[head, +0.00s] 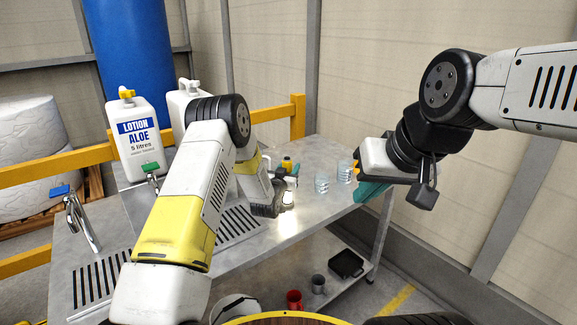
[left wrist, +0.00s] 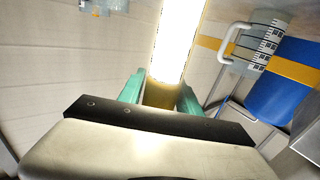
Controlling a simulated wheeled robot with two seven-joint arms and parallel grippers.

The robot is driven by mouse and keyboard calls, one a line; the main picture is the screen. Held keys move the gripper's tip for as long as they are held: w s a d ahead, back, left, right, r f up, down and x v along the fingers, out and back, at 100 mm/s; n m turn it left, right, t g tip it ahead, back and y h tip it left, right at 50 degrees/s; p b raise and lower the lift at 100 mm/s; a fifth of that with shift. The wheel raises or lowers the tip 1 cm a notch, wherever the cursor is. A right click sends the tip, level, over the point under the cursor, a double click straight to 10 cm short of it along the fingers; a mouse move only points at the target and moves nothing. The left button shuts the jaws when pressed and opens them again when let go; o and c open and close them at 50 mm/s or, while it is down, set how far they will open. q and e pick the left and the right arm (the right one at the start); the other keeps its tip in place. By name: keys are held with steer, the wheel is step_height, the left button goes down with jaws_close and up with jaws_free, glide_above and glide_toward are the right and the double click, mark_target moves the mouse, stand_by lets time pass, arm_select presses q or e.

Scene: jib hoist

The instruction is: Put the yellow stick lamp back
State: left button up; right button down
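The yellow stick lamp has a lit white tube (left wrist: 178,40) and a yellow body (left wrist: 160,93), seen in the left wrist view. My left gripper (left wrist: 160,98) has its teal fingers on both sides of the yellow body and appears shut on it. In the head view my left gripper (head: 289,180) is over the metal table, partly hidden by its arm; a bright part of the lamp (head: 288,198) shows below it. My right gripper (head: 371,190) hangs past the table's right end with teal fingers; their gap is hidden. I cannot make out the lamp's holder.
Two clear glasses (head: 322,182) stand right of my left gripper on the metal table (head: 262,240). A white lotion jug (head: 139,140) and taps (head: 80,220) are at left. A red mug (head: 294,299), a grey mug (head: 318,284) and a black tray (head: 346,264) are on the lower shelf.

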arm_select(q)
steer(key=shift+o, duration=0.6)
steer(key=shift+r, duration=0.2)
steer(key=v, duration=1.1)
steer(key=s+a+r+n+g+y, duration=0.15)
steer(key=s+a+r, duration=0.25)
steer(key=r, duration=0.4)
steer(key=s+a+r+g+y, duration=0.1)
steer(key=s+a+r+g, duration=0.25)
steer(key=r, duration=0.45)
steer(key=s+a+r+g, duration=0.1)
steer(key=s+r+g, duration=0.1)
steer(key=s, duration=0.8)
steer(key=s+a+r+n+g, duration=0.1)
steer(key=s+a+g, duration=0.1)
steer(key=s, duration=0.8)
steer(key=s+a+r+g, duration=0.2)
steer(key=s, duration=0.9)
steer(key=shift+r+y, duration=0.3)
steer(key=shift+y, duration=0.15)
